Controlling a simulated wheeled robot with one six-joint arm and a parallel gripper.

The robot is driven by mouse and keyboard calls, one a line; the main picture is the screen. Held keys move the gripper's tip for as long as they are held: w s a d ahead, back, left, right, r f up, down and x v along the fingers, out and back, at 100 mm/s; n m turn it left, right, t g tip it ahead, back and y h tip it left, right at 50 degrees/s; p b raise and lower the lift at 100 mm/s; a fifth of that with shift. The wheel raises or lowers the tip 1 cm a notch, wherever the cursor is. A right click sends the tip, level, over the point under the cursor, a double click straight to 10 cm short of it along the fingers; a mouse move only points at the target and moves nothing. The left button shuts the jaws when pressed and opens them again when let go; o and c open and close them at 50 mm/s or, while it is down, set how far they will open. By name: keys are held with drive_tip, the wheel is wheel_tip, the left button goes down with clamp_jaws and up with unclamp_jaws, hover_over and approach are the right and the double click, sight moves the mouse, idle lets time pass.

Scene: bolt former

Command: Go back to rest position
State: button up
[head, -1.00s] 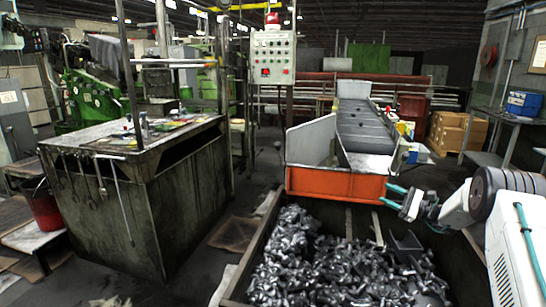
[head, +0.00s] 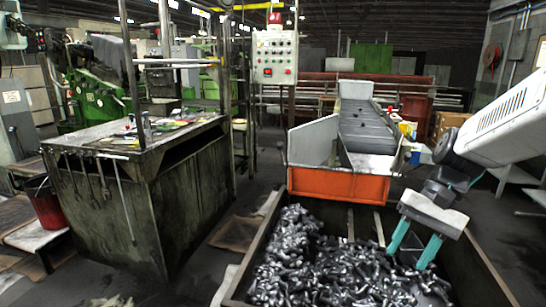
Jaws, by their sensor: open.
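My gripper (head: 414,255) is on the right side of the head view, at the end of my white arm. Its two teal fingers are spread apart and point down, with nothing between them. The fingers hang over the right part of a dark metal bin (head: 477,262) filled with grey metal parts (head: 335,265). I cannot tell whether the fingertips touch the parts.
An orange-fronted conveyor chute (head: 338,185) stands behind the bin. A dark workbench (head: 120,205) with tools is on the left, with a red bucket (head: 45,208) beside it. A control panel (head: 274,57) hangs at the back.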

drive_tip(key=s+r+n+t+h, duration=0.2)
drive_tip(key=s, duration=0.6)
drive_tip(key=s+r+n+t+h, duration=0.1)
drive_tip(key=s+n+h, duration=0.1)
drive_tip(key=s, duration=0.7)
drive_tip(key=shift+s+r+n+t+h, duration=0.2)
drive_tip(key=shift+r+n+t+h, duration=0.1)
drive_tip(key=shift+r+t+h, duration=0.1)
